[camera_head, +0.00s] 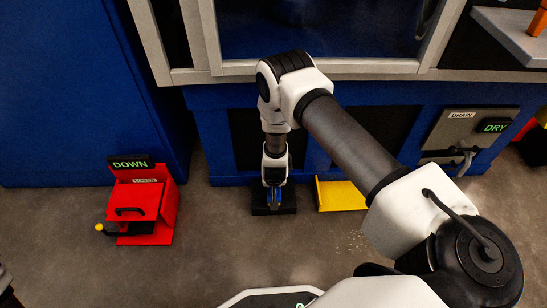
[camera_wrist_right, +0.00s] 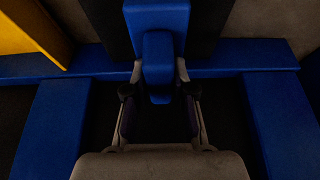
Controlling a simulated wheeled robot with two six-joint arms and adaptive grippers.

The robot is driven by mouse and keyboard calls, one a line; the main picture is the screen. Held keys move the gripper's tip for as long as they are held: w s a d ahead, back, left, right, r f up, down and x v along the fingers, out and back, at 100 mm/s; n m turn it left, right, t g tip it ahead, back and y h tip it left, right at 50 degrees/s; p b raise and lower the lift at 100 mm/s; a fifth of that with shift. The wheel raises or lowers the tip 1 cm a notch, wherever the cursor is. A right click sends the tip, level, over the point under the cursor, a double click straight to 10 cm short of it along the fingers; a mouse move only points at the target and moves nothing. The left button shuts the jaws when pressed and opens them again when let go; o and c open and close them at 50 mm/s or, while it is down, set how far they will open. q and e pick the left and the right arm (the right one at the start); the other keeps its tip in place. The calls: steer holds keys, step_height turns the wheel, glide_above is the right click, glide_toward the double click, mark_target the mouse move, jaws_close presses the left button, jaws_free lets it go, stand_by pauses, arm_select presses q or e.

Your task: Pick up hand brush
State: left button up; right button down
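The hand brush (camera_wrist_right: 158,55) is blue and stands low at the foot of the blue tank cabinet. In the head view it is a small blue patch (camera_head: 274,197) over a black base, mostly hidden by my right gripper (camera_head: 274,184). My right arm reaches over and points straight down at it. In the wrist view my right gripper (camera_wrist_right: 160,72) has its two fingers drawn in on either side of the narrow blue handle, seemingly against it. Dim light hides the exact contact. My left gripper is not in view.
A yellow dustpan-like piece (camera_head: 341,195) lies just right of the brush, also seen in the wrist view (camera_wrist_right: 30,28). A red box (camera_head: 140,210) with a handle stands left on the floor. The blue cabinet (camera_head: 220,130) rises behind. The grey floor in front is mostly clear.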

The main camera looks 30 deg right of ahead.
steer(key=shift+s+r+p, duration=0.1)
steer(key=shift+r+p, duration=0.25)
steer(key=shift+p, duration=0.2)
step_height(320, 180, up, 7)
steer(key=p, duration=0.4)
steer(key=shift+a+f+p, duration=0.1)
steer(key=shift+p, duration=0.2)
steer(key=s+a+p, duration=0.3)
steer(key=s+a, duration=0.2)
steer(key=s, duration=0.3)
steer(key=s+a+p, duration=0.3)
steer(key=s+a, duration=0.2)
steer(key=s, duration=0.4)
steer(key=shift+a+f, duration=0.15)
steer(key=shift+f, duration=0.1)
steer(key=shift+w, duration=0.1)
